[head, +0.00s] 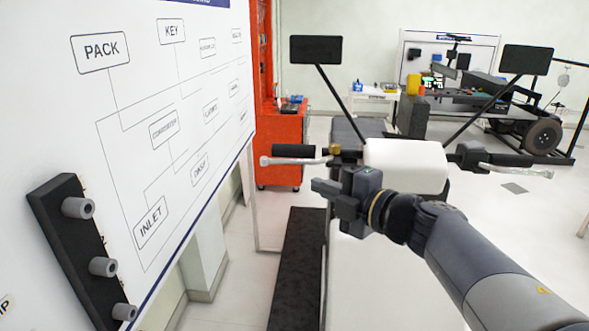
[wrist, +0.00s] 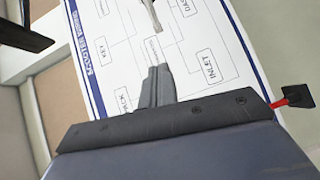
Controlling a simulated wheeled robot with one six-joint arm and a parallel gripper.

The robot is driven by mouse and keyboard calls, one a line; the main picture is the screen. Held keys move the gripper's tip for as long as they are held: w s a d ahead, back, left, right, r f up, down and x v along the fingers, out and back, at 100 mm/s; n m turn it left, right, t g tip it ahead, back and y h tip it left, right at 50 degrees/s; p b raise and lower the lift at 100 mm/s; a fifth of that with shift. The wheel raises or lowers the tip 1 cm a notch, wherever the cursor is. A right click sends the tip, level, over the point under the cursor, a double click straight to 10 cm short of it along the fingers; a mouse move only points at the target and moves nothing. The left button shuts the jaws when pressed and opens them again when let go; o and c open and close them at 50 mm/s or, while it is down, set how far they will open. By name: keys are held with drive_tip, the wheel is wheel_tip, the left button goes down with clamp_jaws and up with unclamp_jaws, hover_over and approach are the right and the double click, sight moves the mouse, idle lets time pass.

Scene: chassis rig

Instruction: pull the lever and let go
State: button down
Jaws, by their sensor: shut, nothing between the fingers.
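A vehicle front with a white body panel (head: 405,163) and handlebars stands in the middle of the head view. A silver lever (head: 292,161) lies along its left black grip (head: 294,150), with its ball end at the left. A second lever (head: 520,170) lies at the right grip. My gripper (head: 318,187) is just below and in front of the left lever, apart from it as far as I can tell. Its fingers are together and empty. In the wrist view the fingers (wrist: 157,87) point toward a silver lever end (wrist: 152,14) at the top edge; the rest is out of view.
A white diagram board (head: 190,90) with a black bracket (head: 85,250) of grey pegs stands close at the left. Two mirrors, left (head: 316,49) and right (head: 527,60), rise on thin stalks. A red cabinet (head: 282,150) stands behind. Open floor lies farther back.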

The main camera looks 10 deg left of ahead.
sight(284, 160)
drive_tip(key=shift+w+d+p+x, duration=0.3)
drive_tip(key=shift+w+p+x, duration=0.05)
drive_tip(key=shift+x, duration=1.8)
drive_tip(key=shift+w+d+p+x, duration=0.3)
drive_tip(key=shift+w+p+x, duration=0.1)
drive_tip(key=shift+x, duration=1.7)
drive_tip(key=shift+w+d+p+x, duration=0.25)
drive_tip(key=shift+w+p+x, duration=0.1)
drive_tip(key=shift+x, duration=1.8)
drive_tip(key=shift+f, duration=0.15)
drive_tip(key=m+t+h+b, duration=0.1)
drive_tip(key=w+a+m+t+b, duration=0.1)
drive_tip(key=shift+w+f+h+b, duration=0.1)
drive_tip(key=shift+w+h+b, duration=0.2)
drive_tip(key=shift+h, duration=0.1)
drive_tip(key=shift+w+a, duration=0.2)
drive_tip(key=shift+w+a+m+t+h, duration=0.15)
drive_tip(key=shift+w+m+t+h, duration=0.15)
drive_tip(key=shift+w, duration=0.3)
